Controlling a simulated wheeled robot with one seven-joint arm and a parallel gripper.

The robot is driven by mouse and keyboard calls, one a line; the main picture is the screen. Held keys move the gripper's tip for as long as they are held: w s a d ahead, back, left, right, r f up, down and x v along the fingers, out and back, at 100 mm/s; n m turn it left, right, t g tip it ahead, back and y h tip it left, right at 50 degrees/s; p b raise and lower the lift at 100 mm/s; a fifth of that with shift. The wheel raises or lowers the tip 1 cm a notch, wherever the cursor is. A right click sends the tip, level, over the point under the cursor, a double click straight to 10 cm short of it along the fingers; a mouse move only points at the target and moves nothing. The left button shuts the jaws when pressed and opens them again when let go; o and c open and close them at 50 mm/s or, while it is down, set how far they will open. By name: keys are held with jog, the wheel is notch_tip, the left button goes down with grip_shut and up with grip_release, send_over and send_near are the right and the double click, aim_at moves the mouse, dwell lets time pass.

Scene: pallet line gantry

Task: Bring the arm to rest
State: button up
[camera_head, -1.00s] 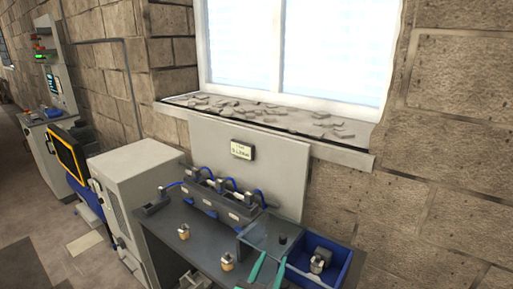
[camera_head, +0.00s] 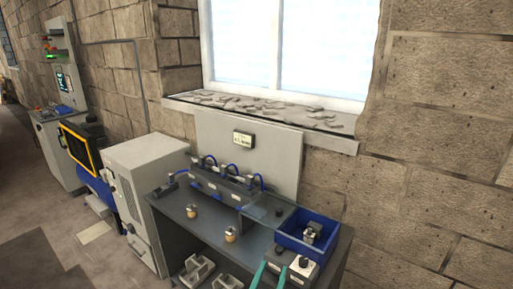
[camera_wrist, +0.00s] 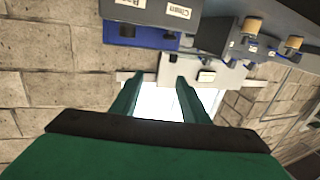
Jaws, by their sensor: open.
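My gripper (camera_head: 271,268) shows at the bottom of the head view as two green fingers, apart and with nothing between them. They are in front of the grey workbench (camera_head: 215,238) in the picture. In the wrist view my gripper (camera_wrist: 159,79) is also open and empty, its fingers pointing toward the wall and the bright window. The rest of my arm is out of the head view.
A black-knobbed box (camera_head: 303,263) is close right of my fingers. A grey cabinet (camera_head: 150,165) stands left.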

jog(key=s+a+f+n+y, duration=0.2)
jog(key=s+f+y, duration=0.1)
jog(key=s+f, duration=0.55)
jog(key=s+a+f+n+y, duration=0.2)
jog(key=s+f, duration=0.3)
jog(key=s, duration=0.7)
jog(key=s+r+g, duration=0.1)
jog(key=s+r, duration=0.2)
jog(key=s, duration=1.9)
jog(key=shift+a+y, duration=0.35)
jog(key=shift+y, duration=0.05)
